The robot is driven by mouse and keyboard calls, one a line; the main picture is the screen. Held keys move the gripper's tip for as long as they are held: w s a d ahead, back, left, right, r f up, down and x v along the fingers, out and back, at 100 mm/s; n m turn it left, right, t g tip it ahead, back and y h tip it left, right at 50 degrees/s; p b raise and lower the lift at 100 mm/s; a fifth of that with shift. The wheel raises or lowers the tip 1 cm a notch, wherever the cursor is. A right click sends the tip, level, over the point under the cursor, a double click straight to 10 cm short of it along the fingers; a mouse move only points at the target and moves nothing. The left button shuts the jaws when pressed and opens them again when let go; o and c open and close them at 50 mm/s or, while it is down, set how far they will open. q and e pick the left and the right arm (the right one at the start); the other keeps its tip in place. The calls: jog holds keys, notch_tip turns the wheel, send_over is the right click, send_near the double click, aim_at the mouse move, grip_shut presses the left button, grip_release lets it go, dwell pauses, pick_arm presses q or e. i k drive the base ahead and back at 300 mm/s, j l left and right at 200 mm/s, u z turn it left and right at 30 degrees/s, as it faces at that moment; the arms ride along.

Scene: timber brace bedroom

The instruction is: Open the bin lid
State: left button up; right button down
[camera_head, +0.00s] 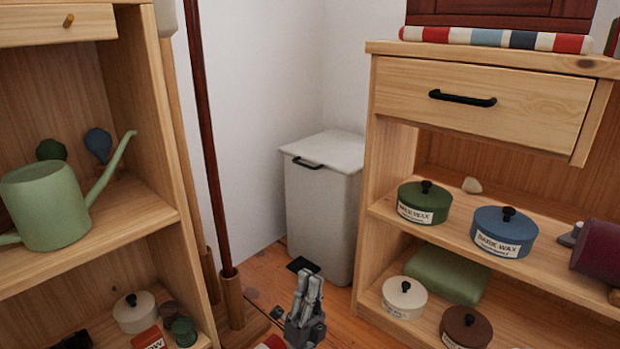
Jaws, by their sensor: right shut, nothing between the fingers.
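A tall grey bin (318,213) stands in the corner between two wooden shelves. Its pale lid (328,150) is down and closed, with a black handle (308,164) at its front edge. A black pedal (302,265) shows at the bin's foot. My right gripper (311,280) is low in the view, in front of the bin and near the pedal, well below the lid. Its fingers point up and are together, with nothing between them. I cannot tell whether it touches the pedal. My left gripper is not in view.
A shelf unit on the right (385,230) holds several round tins and stands close beside the bin. On the left, a shelf (130,215) holds a green watering can (48,205). A dark red pole (206,140) rises left of the bin. Floor (345,325) shows between the shelves.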

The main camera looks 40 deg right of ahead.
aim_at(340, 151)
jog(key=i+l, duration=0.35)
jog(key=l, duration=0.15)
jog(key=i+l, duration=0.4)
